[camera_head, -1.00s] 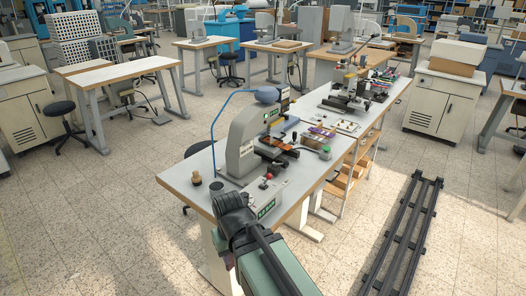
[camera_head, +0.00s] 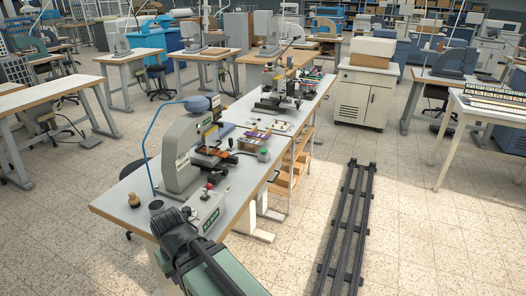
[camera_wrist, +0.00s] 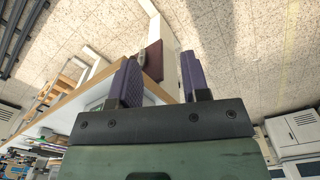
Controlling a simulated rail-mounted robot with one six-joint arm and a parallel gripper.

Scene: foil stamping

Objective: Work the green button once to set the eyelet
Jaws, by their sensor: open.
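A green round button (camera_head: 263,154) sits on the right edge of the grey bench, right of a grey C-framed machine (camera_head: 178,160). A control box (camera_head: 205,212) with a red knob stands at the near end of the bench. No eyelet can be made out. My gripper (camera_wrist: 162,75) shows in the wrist view with its two purple fingers apart and nothing between them. It points past the bench edge over the floor. The fingers cannot be made out in the head view, where my dark and green arm links cover the near end.
The bench (camera_head: 125,190) also carries a wooden-topped stamp (camera_head: 134,200), a dark round pot (camera_head: 156,206) and a second machine (camera_head: 275,95) farther back. Black rails (camera_head: 345,225) lie on the floor to the right. Open tiled floor lies between them and the bench.

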